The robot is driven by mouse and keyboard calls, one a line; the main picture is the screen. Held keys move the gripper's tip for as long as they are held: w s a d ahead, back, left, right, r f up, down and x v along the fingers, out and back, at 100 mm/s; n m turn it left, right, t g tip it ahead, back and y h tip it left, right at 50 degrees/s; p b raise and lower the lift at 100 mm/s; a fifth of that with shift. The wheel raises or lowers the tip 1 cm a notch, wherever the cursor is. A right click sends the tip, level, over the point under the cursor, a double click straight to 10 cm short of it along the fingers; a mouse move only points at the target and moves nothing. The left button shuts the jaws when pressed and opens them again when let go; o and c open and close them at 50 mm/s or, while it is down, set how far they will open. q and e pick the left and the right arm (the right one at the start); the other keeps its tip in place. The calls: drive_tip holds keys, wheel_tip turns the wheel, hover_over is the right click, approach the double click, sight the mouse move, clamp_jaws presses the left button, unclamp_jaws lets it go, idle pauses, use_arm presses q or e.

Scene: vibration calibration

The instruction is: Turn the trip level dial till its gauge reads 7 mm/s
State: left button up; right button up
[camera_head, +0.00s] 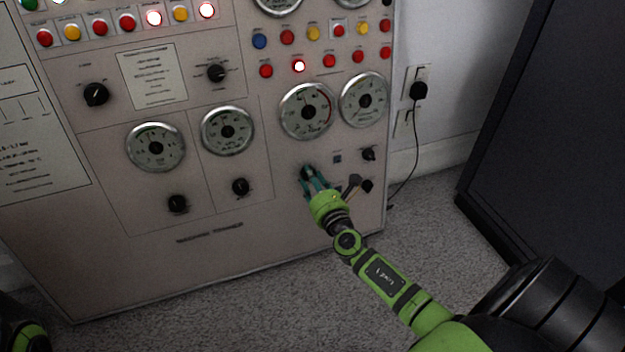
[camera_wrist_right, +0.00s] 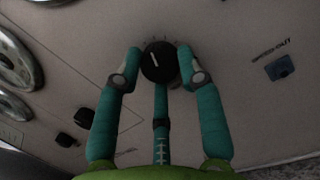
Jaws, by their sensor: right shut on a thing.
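A round black dial (camera_wrist_right: 159,61) with a white pointer line is on the panel in the right wrist view. The same dial (camera_head: 307,172) shows in the head view below the lower round gauge with a red arc (camera_head: 306,111). My right gripper (camera_head: 313,182) has its teal fingers closed around this dial, with fingertips on both sides of it. The gauge's needle and figures are too small for me to read a value. The dial's own label is not legible. Only a green and black part of my left arm shows at the bottom left; its gripper is not visible.
Another gauge (camera_head: 364,99) is right of the red-arc gauge. A socket with a black plug (camera_head: 418,91) and cord is on the wall. A dark cabinet (camera_head: 555,130) stands at right.

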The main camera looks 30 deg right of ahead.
drive_tip(key=shift+m, duration=0.4)
drive_tip(key=o, duration=1.1)
drive_tip(key=v, duration=1.2)
drive_tip(key=shift+a, duration=0.1)
